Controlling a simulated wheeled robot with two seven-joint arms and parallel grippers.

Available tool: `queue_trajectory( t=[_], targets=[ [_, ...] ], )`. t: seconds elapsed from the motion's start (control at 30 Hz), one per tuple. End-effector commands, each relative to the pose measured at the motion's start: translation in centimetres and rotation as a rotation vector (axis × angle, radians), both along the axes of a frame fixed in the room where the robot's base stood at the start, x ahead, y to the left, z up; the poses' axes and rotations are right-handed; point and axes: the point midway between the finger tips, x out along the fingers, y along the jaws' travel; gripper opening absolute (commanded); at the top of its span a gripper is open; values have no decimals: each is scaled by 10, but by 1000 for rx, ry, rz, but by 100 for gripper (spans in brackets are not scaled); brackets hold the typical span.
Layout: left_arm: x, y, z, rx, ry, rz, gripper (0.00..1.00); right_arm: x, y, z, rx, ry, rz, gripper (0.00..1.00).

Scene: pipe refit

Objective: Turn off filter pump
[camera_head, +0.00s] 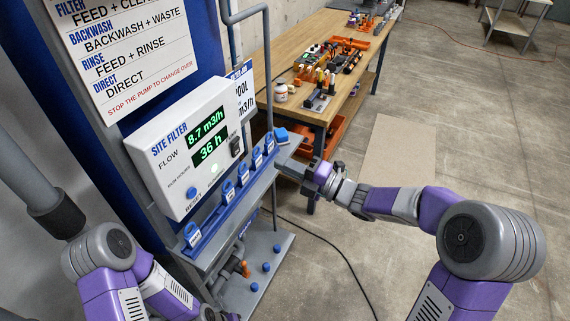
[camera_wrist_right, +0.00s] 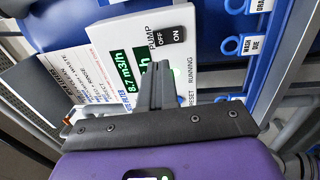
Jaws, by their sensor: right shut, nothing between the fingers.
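The site filter control box (camera_head: 185,150) is white and shows green readouts of 8.7 m3/h and 36 h. Its black pump switch (camera_head: 236,146) is at the box's right side; in the right wrist view the switch (camera_wrist_right: 168,36) carries OFF and ON labels. I cannot tell which way it is set. A green running light (camera_head: 213,169) and a blue reset button (camera_head: 191,192) are low on the box. My right gripper (camera_head: 308,172) is shut and empty, right of the box and apart from it. Its closed fingers (camera_wrist_right: 160,68) cover part of the box in the wrist view. My left gripper is out of view.
A rail with several blue tags (camera_head: 243,173) runs below the box. A mode sign (camera_head: 120,50) hangs above it. The floor at right is mostly clear, with a cardboard sheet (camera_head: 400,150).

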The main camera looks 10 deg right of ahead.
Motion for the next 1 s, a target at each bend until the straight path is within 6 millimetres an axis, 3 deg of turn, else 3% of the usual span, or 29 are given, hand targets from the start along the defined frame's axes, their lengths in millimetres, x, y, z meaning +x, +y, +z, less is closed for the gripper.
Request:
queue_trajectory(
  t=[0.2, 0.43, 0.63, 1.0],
  targets=[
    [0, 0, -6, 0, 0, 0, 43, 28, 41, 5, 1, 0, 3, 0],
    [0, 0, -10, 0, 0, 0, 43, 52, 73, 10, 2, 1, 2, 0],
    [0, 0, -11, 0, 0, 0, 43, 61, 85, 12, 1, 1, 0, 0],
    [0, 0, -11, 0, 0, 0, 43, 62, 86, 13, 0, 1, -1, 0]
  ],
)
